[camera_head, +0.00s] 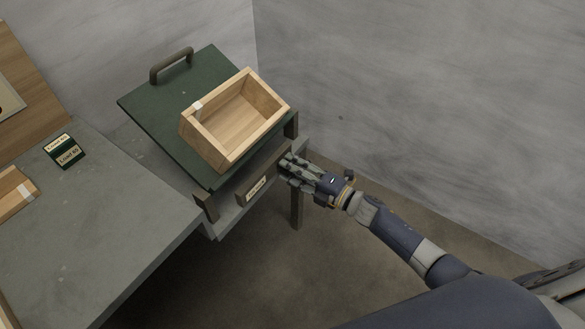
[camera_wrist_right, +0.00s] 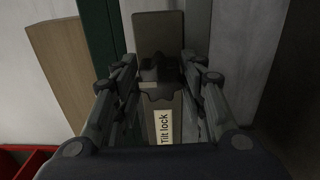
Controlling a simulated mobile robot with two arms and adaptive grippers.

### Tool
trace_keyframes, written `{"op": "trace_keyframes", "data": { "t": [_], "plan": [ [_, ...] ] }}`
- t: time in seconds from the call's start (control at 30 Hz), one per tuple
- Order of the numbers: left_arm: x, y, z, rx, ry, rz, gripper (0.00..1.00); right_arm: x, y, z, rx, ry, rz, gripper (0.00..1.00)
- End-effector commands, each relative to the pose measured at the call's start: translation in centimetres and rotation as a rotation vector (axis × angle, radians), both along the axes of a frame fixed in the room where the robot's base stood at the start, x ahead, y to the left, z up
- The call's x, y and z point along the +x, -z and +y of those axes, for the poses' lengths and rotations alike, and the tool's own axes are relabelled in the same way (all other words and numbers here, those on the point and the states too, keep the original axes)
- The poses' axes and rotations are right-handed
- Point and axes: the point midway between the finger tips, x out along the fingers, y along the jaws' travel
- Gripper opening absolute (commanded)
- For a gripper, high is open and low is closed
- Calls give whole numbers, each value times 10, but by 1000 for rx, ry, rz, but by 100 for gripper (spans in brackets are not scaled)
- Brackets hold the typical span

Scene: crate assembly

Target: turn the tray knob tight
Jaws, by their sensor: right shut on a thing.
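The green tilting tray (camera_head: 150,115) slopes at the end of the grey bench, with a handle (camera_head: 171,64) at its upper edge. A wooden crate (camera_head: 213,146) sits on it. My right gripper (camera_head: 287,166) reaches the front bar below the tray. In the right wrist view, the dark lobed tray knob (camera_wrist_right: 160,78) lies between the fingers of my right gripper (camera_wrist_right: 158,92), which are shut on it. A "Tilt lock" label (camera_wrist_right: 164,127) is on the bar beside the knob. The knob is hidden behind the fingers in the head view. My left gripper is out of view.
The grey bench (camera_head: 110,225) fills the left side, with dark labelled cards (camera_head: 66,151) and a wooden piece (camera_head: 14,196) on it. Grey walls stand behind and to the right. A red bin (camera_wrist_right: 22,160) shows low in the wrist view.

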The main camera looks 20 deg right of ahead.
Motion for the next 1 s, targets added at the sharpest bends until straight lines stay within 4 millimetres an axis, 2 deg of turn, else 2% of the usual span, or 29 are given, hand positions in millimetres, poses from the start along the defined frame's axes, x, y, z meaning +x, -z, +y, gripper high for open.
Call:
{"op": "trace_keyframes", "data": {
  "t": [0.53, 0.57, 0.63, 1.0],
  "plan": [
    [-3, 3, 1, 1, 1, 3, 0, 0, 0, -1, 20, 2, 17, 15],
    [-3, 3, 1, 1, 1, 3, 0, 0, 0, -1, 20, 2, 17, 43],
    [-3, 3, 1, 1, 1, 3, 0, 0, 0, -1, 19, 2, 16, 57],
    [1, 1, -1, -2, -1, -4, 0, -2, 1, -2, 18, 1, 16, 57]
  ]
}}
